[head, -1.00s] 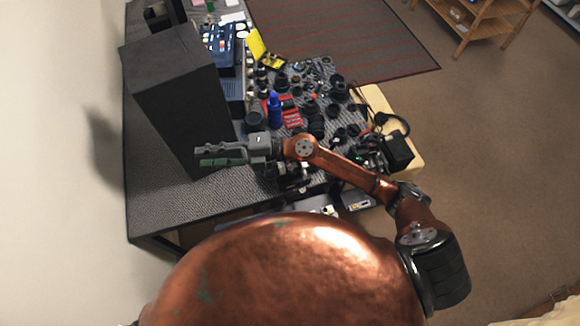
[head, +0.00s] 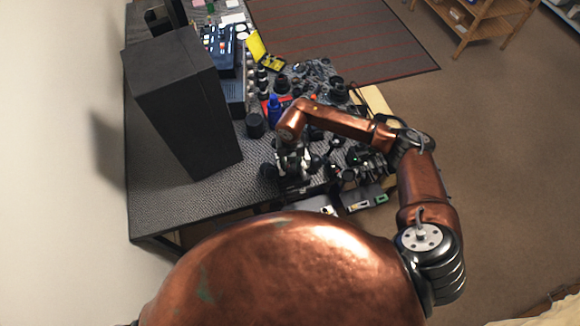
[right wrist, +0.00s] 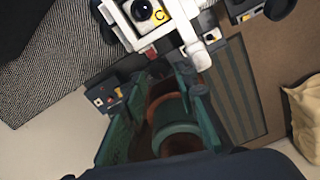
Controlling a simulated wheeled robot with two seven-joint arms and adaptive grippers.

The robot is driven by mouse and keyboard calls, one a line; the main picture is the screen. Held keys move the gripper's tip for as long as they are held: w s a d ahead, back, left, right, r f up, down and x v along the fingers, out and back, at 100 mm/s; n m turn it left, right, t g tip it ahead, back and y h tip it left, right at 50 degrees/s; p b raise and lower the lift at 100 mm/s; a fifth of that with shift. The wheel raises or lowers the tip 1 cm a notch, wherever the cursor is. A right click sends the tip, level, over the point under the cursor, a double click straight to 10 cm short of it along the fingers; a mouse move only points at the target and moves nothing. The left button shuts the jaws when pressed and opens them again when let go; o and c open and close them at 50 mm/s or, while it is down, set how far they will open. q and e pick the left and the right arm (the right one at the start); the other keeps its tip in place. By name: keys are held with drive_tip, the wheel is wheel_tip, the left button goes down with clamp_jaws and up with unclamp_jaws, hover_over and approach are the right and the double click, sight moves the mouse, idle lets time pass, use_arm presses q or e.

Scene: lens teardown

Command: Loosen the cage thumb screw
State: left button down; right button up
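In the right wrist view a white cage-like frame (right wrist: 165,22) carries a dark round part and a yellow label marked C. A small pale knob (right wrist: 199,59) sticks out at its lower end; I cannot tell whether this is the thumb screw. My right gripper (right wrist: 161,86) has its two green fingers spread apart, below the frame in the picture. My right fingertips cannot be made out there. My left gripper is out of view.
A tall black box (head: 180,100) stands left on the grey table. Grey boxes (head: 360,199) sit at the front right. Bare table (head: 165,205) shows at front left.

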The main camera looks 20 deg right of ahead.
sight(290, 171)
drive_tip(key=shift+f, duration=1.3)
drive_tip(key=shift+c, duration=0.4)
drive_tip(key=shift+a, duration=0.1)
clamp_jaws()
